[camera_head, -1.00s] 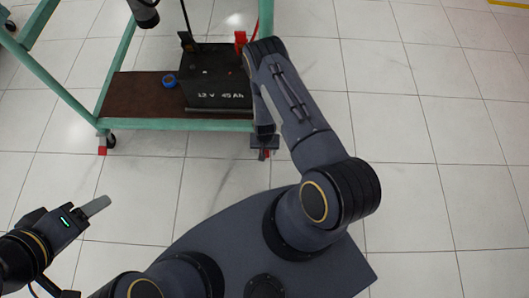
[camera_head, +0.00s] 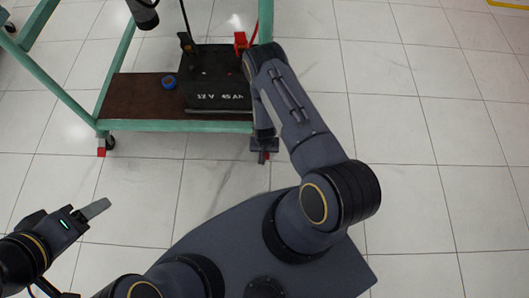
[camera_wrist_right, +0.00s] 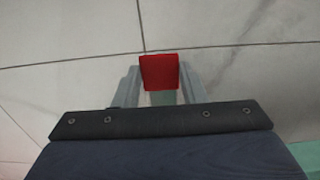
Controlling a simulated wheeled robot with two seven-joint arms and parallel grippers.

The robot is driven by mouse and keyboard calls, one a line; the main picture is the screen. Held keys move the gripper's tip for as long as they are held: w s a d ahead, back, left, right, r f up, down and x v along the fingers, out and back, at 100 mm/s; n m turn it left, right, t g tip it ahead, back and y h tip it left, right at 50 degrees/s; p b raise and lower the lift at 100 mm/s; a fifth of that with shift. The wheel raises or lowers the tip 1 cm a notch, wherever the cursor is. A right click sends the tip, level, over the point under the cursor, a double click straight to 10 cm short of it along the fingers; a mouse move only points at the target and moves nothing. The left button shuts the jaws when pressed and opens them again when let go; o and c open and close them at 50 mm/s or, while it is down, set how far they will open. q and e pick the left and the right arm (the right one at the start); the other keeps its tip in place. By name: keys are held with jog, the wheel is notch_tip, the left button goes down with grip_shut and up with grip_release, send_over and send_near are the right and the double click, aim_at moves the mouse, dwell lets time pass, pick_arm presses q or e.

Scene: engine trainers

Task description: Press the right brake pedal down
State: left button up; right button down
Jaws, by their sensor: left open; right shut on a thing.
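The right brake pedal (camera_wrist_right: 159,72) is a small red block in the right wrist view. It sits between the two grey fingers of my right gripper (camera_wrist_right: 161,80), which is shut on it. In the head view a small red part (camera_head: 263,157) shows at the foot of the trolley's right leg, mostly hidden by my right arm and gripper. The pedal's tilt cannot be told. My left gripper (camera_head: 93,210) is open and empty, over the floor at the lower left.
The tiled floor (camera_head: 440,140) at the right is clear.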

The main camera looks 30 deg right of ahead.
jog(key=shift+s, duration=0.1)
jog(key=shift+s+a+f+t+h, duration=0.1)
jog(key=shift+a+f+t+h, duration=0.05)
jog(key=shift+f+t+h, duration=0.2)
jog(key=shift+s+a+f+t+h+b, duration=0.1)
jog(key=shift+s+f+t+h+b, duration=0.1)
jog(key=shift+f+t+h+b, duration=0.75)
jog(key=shift+f+t+b, duration=0.35)
jog(key=shift+t, duration=0.35)
jog(key=shift+f+t+h+b, duration=0.2)
jog(key=shift+t+h+b, duration=0.15)
jog(key=shift+t, duration=0.15)
jog(key=shift+w, duration=0.1)
jog(key=c, duration=0.9)
grip_release()
